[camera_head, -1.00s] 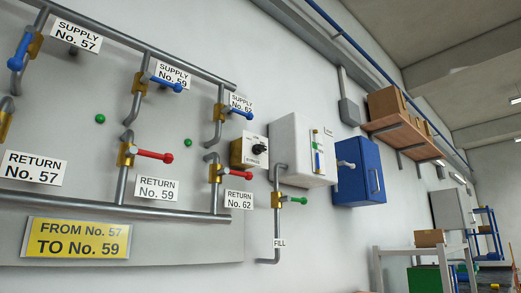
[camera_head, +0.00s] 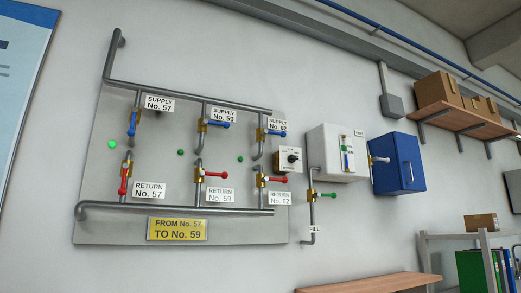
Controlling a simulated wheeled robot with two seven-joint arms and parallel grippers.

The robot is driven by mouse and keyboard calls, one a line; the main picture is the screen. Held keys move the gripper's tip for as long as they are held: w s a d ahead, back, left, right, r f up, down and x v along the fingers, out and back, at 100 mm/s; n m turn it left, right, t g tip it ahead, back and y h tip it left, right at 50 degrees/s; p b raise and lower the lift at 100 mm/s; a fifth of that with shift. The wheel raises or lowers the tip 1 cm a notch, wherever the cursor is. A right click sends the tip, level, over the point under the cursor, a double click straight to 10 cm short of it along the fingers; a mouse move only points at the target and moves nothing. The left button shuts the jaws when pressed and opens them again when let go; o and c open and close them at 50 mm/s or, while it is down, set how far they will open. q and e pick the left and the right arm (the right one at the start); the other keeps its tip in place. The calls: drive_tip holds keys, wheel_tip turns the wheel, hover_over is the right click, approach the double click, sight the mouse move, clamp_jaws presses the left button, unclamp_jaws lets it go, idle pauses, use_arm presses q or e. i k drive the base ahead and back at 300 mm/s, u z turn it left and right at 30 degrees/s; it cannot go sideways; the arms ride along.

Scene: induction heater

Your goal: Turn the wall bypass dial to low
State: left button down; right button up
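The bypass dial (camera_head: 291,158) is a black knob on a small pale box with small printed marks, set on the wall panel right of the No. 62 valves. The knob's setting is too small to read. Neither of my grippers is in the picture, and nothing touches the dial.
The grey panel (camera_head: 105,222) carries pipes with blue supply and red return valves. A white box (camera_head: 327,140), a blue cabinet (camera_head: 404,162) and a green-handled fill valve (camera_head: 322,196) stand right of the dial. A wooden surface (camera_head: 370,283) lies below. The space before the dial looks clear.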

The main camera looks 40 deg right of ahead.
sight(291, 158)
drive_tip(key=z, duration=0.65)
drive_tip(key=i, duration=0.4)
drive_tip(key=z, duration=0.65)
drive_tip(key=i, duration=0.8)
drive_tip(key=u, duration=0.1)
